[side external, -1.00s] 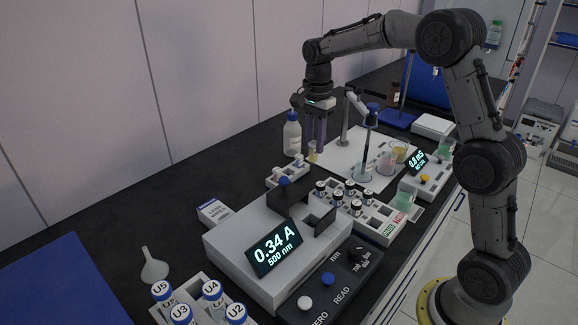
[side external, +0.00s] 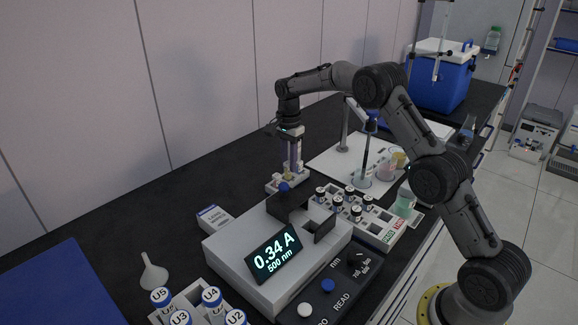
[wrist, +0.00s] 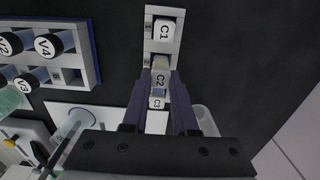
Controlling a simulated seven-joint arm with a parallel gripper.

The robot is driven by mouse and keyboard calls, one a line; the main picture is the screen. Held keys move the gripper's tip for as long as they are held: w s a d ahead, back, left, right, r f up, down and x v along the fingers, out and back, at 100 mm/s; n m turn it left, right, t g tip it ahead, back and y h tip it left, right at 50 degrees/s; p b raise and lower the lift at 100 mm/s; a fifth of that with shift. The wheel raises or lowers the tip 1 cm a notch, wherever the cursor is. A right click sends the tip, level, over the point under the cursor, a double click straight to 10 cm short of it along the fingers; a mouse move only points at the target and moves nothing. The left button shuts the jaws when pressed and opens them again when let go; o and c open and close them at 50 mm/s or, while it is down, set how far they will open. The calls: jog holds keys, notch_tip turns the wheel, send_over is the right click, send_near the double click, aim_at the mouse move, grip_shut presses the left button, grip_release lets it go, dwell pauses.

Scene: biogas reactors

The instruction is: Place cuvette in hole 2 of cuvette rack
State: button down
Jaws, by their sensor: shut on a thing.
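The white cuvette rack (side external: 272,186) stands on the black bench behind the photometer. In the wrist view the rack (wrist: 149,46) runs top to bottom, with a white piece marked C1 (wrist: 165,29) at its upper end. My gripper (side external: 291,172) points down over the rack's right part. In the wrist view my gripper (wrist: 160,76) is shut on a small cuvette (wrist: 160,78) marked C2, with a yellowish tint beside it. The cuvette is at the rack, below the C1 piece. My fingers hide its lower part, so I cannot tell how deep it sits.
The photometer (side external: 235,250), reading 0.34 A, stands in front of the rack. A vial rack (side external: 380,233) is to the right. A white mat (side external: 325,163) with beakers lies behind it.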

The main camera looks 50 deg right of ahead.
jog(key=shift+f, duration=0.75)
jog(key=c, duration=0.7)
grip_release()
jog(key=shift+f, duration=0.15)
